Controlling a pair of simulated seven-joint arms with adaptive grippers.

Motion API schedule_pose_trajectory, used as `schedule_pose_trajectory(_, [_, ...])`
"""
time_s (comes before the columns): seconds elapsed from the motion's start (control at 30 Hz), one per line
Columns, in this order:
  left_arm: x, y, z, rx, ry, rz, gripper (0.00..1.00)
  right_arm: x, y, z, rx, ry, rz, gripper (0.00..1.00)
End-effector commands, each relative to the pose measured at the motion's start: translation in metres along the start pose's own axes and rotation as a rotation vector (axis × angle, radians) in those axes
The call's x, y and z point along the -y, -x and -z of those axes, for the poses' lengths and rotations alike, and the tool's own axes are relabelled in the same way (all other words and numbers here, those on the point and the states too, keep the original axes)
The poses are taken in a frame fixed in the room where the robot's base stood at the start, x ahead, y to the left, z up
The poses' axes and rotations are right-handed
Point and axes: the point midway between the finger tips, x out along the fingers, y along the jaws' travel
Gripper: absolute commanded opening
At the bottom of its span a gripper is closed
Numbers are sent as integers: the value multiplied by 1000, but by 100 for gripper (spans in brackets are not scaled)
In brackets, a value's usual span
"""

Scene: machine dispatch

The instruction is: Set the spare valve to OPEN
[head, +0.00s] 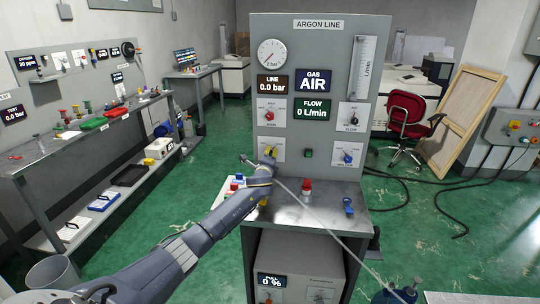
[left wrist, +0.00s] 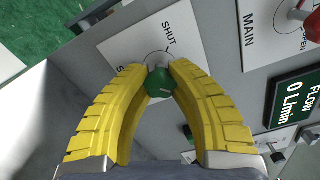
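The panel headed ARGON LINE (head: 319,24) stands in the middle of the head view. My left gripper (head: 268,154) is at the plate low on the panel's left side. In the left wrist view its yellow fingers (left wrist: 161,72) close in on both sides of a green knob (left wrist: 160,84) and appear to touch it. The word SHUT stands beside the knob; a second label starting with S is mostly covered by a finger. I cannot tell which way the knob points. My right gripper is not in view.
The main valve's red knob (head: 268,116) is just above, and a blue knob (head: 347,158) is at lower right. The panel's shelf (head: 325,212) bears a red-topped part (head: 306,190) and a blue part (head: 348,206). FLOW reads 0 L/min. A thin rod or hose crosses in front of the shelf.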

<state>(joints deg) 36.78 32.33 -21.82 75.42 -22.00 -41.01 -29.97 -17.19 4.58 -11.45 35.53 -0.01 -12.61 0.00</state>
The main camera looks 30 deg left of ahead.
Motion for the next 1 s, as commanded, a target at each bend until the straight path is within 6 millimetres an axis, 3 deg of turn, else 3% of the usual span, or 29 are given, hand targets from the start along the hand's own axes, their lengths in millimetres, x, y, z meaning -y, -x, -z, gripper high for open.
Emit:
schedule_pose_trajectory(0.03, [-1, 0, -2, 3, -2, -1, 25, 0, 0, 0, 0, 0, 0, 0])
schedule_pose_trajectory(0.27, [0, 0, -1, 1, 0, 0, 52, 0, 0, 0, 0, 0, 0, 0])
schedule_pose_trajectory(0.67, [0, 6, 0, 0, 0, 0, 52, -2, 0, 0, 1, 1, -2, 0])
schedule_pose_trajectory(1.0, [-1, 52, 1, -2, 1, 0, 52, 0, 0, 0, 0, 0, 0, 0])
